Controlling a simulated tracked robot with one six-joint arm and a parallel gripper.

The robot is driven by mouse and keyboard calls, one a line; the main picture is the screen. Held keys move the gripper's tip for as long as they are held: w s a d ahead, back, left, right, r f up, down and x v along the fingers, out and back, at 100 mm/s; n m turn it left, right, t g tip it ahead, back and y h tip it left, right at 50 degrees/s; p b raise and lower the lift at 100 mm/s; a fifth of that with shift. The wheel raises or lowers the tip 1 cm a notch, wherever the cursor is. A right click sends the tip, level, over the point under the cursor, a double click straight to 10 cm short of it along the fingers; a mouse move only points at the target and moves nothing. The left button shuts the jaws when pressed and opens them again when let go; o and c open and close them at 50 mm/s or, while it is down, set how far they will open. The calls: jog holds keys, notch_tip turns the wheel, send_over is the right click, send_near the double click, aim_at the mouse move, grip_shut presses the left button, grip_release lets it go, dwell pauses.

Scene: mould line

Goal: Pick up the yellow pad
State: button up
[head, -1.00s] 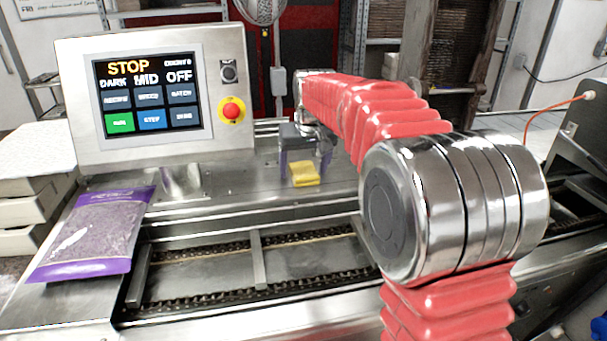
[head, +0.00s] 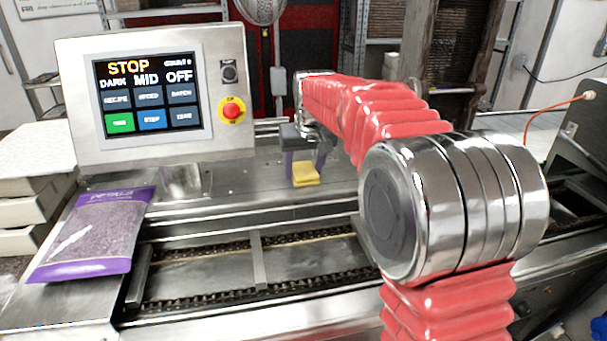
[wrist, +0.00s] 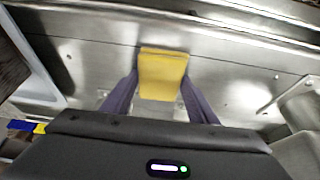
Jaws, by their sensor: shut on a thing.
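The yellow pad (head: 306,173) is at the steel ledge behind the conveyor, to the right of the control panel. In the wrist view the pad (wrist: 163,75) lies between the two purple fingers of my gripper (wrist: 160,92). The fingers are shut on its left and right sides. In the head view my gripper (head: 304,165) points down over the ledge with the pad at its fingertips. Whether the pad touches the steel below or is slightly raised, I cannot tell.
A control panel (head: 150,98) with a red button stands left of my gripper. A small steel holder (head: 183,182) sits on the ledge. A purple bag (head: 92,235) lies at the front left. The conveyor chain (head: 330,278) runs in front.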

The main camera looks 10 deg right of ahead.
aim_at(304, 171)
jog(key=c, duration=0.5)
jog(key=shift+r, duration=0.1)
notch_tip(304, 171, up, 10)
dwell(0.4)
dwell(0.4)
